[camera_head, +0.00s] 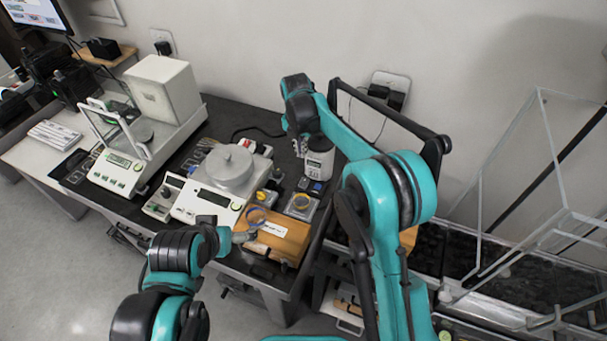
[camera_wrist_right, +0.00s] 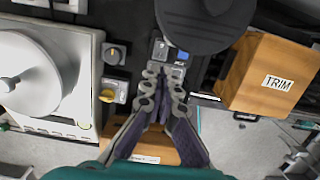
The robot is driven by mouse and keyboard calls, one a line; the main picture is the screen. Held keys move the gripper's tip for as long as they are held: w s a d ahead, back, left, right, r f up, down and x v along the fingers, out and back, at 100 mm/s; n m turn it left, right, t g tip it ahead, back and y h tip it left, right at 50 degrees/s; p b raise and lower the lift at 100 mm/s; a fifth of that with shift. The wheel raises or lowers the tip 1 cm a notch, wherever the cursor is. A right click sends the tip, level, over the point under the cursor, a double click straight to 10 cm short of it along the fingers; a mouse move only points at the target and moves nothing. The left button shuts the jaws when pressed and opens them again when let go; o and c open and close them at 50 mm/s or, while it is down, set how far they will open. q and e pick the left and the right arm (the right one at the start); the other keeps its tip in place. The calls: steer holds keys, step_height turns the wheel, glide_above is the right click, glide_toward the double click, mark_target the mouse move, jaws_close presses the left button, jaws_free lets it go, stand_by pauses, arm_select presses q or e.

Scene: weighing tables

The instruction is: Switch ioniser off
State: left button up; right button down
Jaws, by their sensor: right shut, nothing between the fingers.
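A small switch block (camera_wrist_right: 172,52) with a blue part and grey parts lies on the dark table; it also shows in the head view (camera_head: 312,186). Beside it stands a white labelled unit (camera_head: 319,162) with a dark top, seen as a large black disc (camera_wrist_right: 205,22) in the right wrist view. I cannot tell for sure which of these is the ioniser. My right gripper (camera_wrist_right: 163,72) is shut and empty, its tips over or close to the switch block; contact cannot be judged. In the head view it (camera_head: 300,147) is left of the white unit. My left gripper (camera_head: 248,236) is by a wooden box; its fingers are unclear.
The labelled wooden box (camera_head: 285,238) sits at the table's front edge. A balance with a round pan (camera_head: 230,166) and a glass-sided balance (camera_head: 125,165) stand to the left. A TRIM box (camera_wrist_right: 262,80) is right.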

mark_target(304, 179)
steer(key=f+b, duration=0.1)
steer(key=f, duration=0.3)
steer(key=w+f+b, duration=0.1)
steer(key=f+b, duration=0.1)
steer(key=f, duration=0.3)
steer(key=f+b, duration=0.1)
steer(key=f, duration=0.3)
steer(key=shift+w+d+f, duration=0.2)
steer(key=shift+d, duration=0.1)
steer(key=shift+f, duration=0.2)
steer(key=shift+w+d+f+b, duration=0.1)
steer(key=shift+w+f+b, duration=0.15)
steer(key=shift+f+b, duration=0.2)
steer(key=shift+s+r, duration=0.1)
steer(key=shift+s, duration=0.1)
